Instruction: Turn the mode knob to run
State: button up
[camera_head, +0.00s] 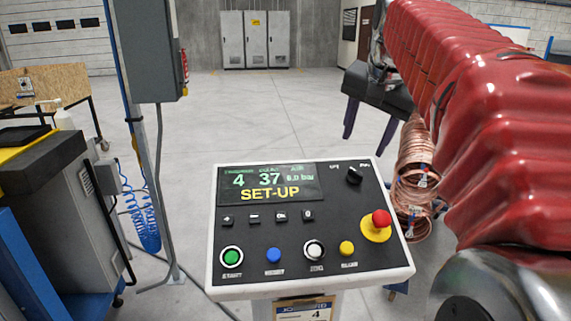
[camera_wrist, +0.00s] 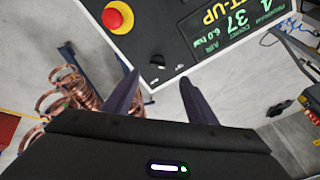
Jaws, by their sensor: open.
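The black mode knob (camera_head: 354,175) sits at the upper right of the control panel (camera_head: 335,225). Small labels stand on either side of it, too small to read surely. The panel display (camera_head: 268,185) reads SET-UP in yellow. In the wrist view the knob (camera_wrist: 157,62) is upside down, just beyond the gap between my fingertips. My gripper (camera_head: 367,138) is open and empty, held beyond the panel's far edge in the head view. Its two dark fingers also show in the wrist view (camera_wrist: 158,84), apart from the knob and not touching it.
A red emergency button (camera_head: 381,219) on a yellow base lies below and right of the knob. Green, blue, white and yellow buttons (camera_head: 274,256) line the panel's front. Copper coils (camera_head: 414,165) stand right of the panel. A grey post (camera_head: 150,200) stands at left. Open floor lies behind.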

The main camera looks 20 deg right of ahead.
aim_at(358, 172)
jog(key=shift+w+d+r+m, duration=0.15)
jog(key=shift+d+r, duration=0.1)
jog(key=shift+d, duration=0.2)
jog(key=shift+w+d+r+m, duration=0.1)
jog(key=shift+d+r+m, duration=0.1)
jog(key=shift+d, duration=0.2)
jog(key=shift+f, duration=0.15)
jog(key=x, duration=1.3)
jog(key=shift+d+f, duration=0.1)
jog(key=shift+f, duration=0.1)
jog(key=shift+c, duration=0.4)
jog(key=c, duration=0.9)
jog(key=shift+a, duration=0.25)
jog(key=shift+c, duration=0.5)
jog(key=shift+w+d, duration=0.1)
jog(key=shift+d, duration=0.1)
